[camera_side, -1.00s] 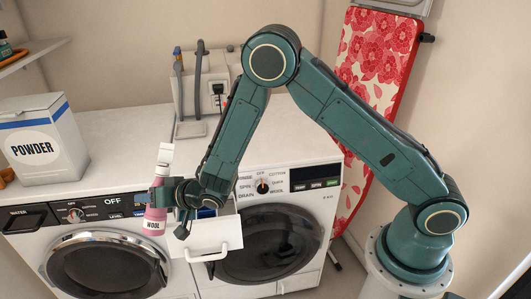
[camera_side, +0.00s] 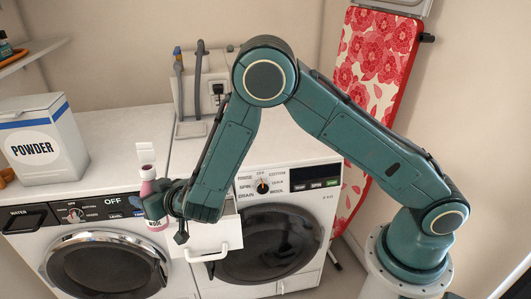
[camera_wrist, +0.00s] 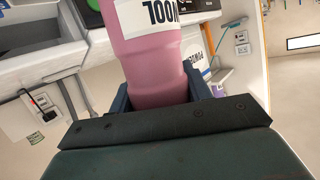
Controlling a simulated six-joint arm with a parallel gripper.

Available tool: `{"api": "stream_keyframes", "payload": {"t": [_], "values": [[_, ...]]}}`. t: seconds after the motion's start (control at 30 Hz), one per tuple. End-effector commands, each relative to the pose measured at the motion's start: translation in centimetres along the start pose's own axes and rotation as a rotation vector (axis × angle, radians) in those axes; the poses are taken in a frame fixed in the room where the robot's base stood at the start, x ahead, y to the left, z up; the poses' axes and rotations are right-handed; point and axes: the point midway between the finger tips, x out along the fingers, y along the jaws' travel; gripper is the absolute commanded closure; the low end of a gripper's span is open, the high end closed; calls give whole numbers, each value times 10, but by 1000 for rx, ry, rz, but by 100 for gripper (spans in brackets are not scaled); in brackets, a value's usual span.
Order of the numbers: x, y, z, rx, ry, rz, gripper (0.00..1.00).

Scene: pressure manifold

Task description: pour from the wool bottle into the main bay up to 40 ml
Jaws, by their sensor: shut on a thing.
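The white drawer (camera_side: 212,240) is pulled out from the machine, just right of the bottle. My arm covers the drawer's inside in the side view, so the main bay and its level cannot be seen there. No stream of liquid shows.
The control knob (camera_side: 262,186) and display of the right machine are beside the drawer. A POWDER box (camera_side: 42,143) stands on the left worktop. Hoses and a wall box (camera_side: 203,80) are behind. An ironing board (camera_side: 380,60) leans at the right.

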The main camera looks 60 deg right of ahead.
Motion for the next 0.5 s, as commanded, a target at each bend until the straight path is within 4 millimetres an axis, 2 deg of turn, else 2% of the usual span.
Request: {"api": "stream_keyframes", "payload": {"t": [0.5], "values": [[0, -2, 2, -126, 38, 40, 82]]}}
